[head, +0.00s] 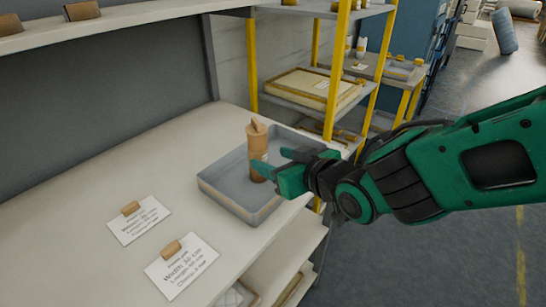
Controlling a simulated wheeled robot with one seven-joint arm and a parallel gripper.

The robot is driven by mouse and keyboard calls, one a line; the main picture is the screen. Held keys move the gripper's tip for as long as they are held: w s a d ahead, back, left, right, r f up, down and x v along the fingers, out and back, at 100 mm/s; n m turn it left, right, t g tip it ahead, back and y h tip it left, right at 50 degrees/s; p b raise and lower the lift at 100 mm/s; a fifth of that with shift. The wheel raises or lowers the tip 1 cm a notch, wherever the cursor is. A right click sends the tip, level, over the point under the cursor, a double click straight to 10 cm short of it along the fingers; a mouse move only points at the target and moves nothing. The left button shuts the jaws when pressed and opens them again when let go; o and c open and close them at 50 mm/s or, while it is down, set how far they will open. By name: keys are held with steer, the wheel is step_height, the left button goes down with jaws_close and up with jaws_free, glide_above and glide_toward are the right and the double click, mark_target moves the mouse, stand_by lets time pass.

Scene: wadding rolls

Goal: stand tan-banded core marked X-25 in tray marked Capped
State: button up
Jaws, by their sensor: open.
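A brown core (254,141) stands upright in the grey-blue tray (221,199) on the bench, with a tan top piece and a pale label on its side. The label's marking is too small to read, and no tray marking shows. My gripper (285,168) is open and reaches in from the right over the tray. Its green fingers are beside the lower part of the core. I cannot tell whether they touch it or are around it. The gripper hides part of the tray's right side.
Two white cards (139,220) with brown blocks lie on the bench (110,175) left of the tray. A yellow-posted shelf rack (341,62) holding a shallow box stands behind. The bench between cards and back panel is clear. Open floor lies at right.

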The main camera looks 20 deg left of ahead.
steer(key=shift+s+d, duration=0.1)
steer(key=shift+d, duration=0.05)
steer(key=w+d+f+m+h, duration=0.1)
steer(key=w+d+m+h, duration=0.2)
steer(key=d, duration=0.7)
steer(key=w+d+f+m+h, duration=0.1)
steer(key=w+d+f+h, duration=0.3)
steer(key=d, duration=0.7)
steer(key=s+d+m+g+h, duration=0.2)
steer(key=d+m+h, duration=0.15)
steer(key=d, duration=1.25)
steer(key=s+d+m+g, duration=0.35)
steer(key=s+d, duration=0.55)
steer(key=d, duration=0.3)
steer(key=s+d+r+m+g, duration=0.1)
steer(key=s+d+m+g, duration=0.2)
steer(key=s, duration=1.2)
steer(key=d+m, duration=0.2)
steer(key=shift+d, duration=0.3)
